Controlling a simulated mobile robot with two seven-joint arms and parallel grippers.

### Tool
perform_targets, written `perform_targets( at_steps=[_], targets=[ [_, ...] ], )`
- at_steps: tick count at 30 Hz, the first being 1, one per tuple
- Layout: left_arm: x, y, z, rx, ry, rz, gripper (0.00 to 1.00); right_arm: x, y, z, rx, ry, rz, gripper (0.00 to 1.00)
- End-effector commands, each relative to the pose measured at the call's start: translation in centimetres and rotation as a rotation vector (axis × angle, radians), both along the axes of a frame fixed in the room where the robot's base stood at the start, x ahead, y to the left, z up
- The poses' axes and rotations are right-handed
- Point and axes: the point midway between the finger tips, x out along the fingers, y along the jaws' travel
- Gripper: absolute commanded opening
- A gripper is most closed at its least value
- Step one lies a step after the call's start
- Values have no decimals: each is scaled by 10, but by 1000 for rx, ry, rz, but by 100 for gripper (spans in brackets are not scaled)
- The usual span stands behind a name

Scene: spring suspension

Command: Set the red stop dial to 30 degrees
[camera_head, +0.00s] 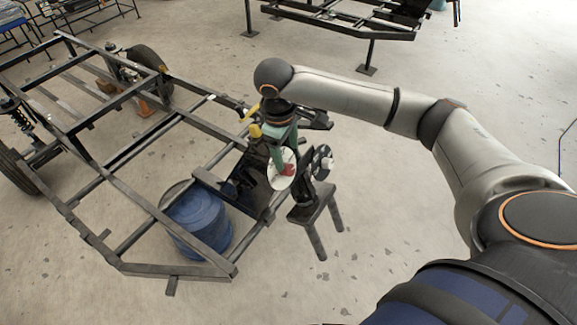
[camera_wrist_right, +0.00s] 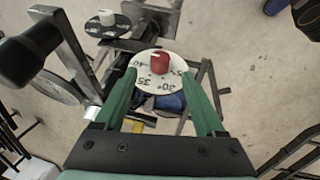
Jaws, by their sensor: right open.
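The red stop dial has a red knob (camera_head: 288,169) on a white disc (camera_head: 277,183), mounted on the black frame's near end. In the right wrist view the red knob (camera_wrist_right: 160,64) stands on the white disc (camera_wrist_right: 150,88), with black marks reading about 40, 35 and 30 along its left and lower rim. A pointer mark cannot be made out. My right gripper (camera_head: 285,158) is open, its green fingers pointing at the dial. In the right wrist view the fingertips (camera_wrist_right: 160,76) lie on either side of the red knob, with gaps to it. My left gripper is out of view.
A black disc with a pale knob (camera_head: 323,162) stands just right of the dial, above a dark stool-like stand (camera_head: 310,205). A blue drum (camera_head: 197,222) sits under the chassis frame (camera_head: 150,208).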

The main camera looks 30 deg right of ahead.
Motion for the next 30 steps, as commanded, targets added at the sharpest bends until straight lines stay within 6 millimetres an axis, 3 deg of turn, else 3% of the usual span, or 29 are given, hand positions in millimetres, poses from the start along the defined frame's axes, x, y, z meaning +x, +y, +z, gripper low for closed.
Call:
perform_targets(
  at_steps=[3,10,23,30],
  targets=[
    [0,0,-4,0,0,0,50,1,-4,-27,-1,2,-1,72],
    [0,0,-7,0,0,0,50,5,-9,-58,-1,-1,-1,72],
    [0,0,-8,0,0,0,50,6,-11,-67,0,-3,1,72],
    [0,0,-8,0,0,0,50,6,-10,-67,0,-3,1,45]
  ],
)
